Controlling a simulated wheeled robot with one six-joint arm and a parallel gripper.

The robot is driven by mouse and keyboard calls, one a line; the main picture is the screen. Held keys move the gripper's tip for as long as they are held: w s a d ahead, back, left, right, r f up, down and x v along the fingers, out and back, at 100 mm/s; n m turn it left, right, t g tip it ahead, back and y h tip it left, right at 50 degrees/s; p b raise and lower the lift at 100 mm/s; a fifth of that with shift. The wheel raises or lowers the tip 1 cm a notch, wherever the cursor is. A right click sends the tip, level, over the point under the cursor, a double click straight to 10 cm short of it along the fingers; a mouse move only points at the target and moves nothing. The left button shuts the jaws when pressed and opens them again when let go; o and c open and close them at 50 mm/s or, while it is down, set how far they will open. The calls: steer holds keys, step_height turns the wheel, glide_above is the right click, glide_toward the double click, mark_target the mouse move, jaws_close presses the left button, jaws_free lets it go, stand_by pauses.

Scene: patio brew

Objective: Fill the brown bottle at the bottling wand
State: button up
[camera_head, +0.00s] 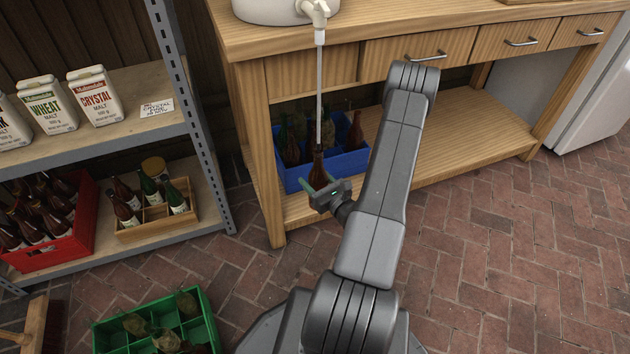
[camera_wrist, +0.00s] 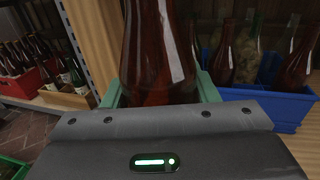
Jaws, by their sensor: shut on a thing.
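My gripper (camera_head: 325,188) is shut on a brown bottle (camera_head: 318,168), which it holds upright below the bench edge. The bottle also shows close up between the green-grey fingers in the wrist view (camera_wrist: 158,55), with a pale label strip on its right side. The bottling wand (camera_head: 319,95) is a thin pale tube hanging from the tap of the white bucket (camera_head: 270,8). Its lower end meets the bottle's neck in the head view. I cannot tell how deep it sits inside, nor see the liquid level in the dark glass.
A blue crate (camera_head: 345,165) with several bottles stands on the bench's lower shelf behind the held bottle. A metal shelf on the left holds malt packs, a red crate (camera_head: 45,260) and a wooden carrier (camera_head: 160,226). A green crate (camera_head: 200,330) stands on the brick floor.

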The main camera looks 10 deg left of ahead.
mark_target(315, 172)
steer(key=shift+r+p, duration=0.85)
steer(key=shift+r, duration=0.75)
step_height(315, 172, up, 18)
steer(key=p, duration=1)
steer(key=shift+f, duration=0.15)
stand_by(0.4)
steer(key=shift+r+p, duration=0.65)
steer(key=shift+r, duration=0.1)
stand_by(3.3)
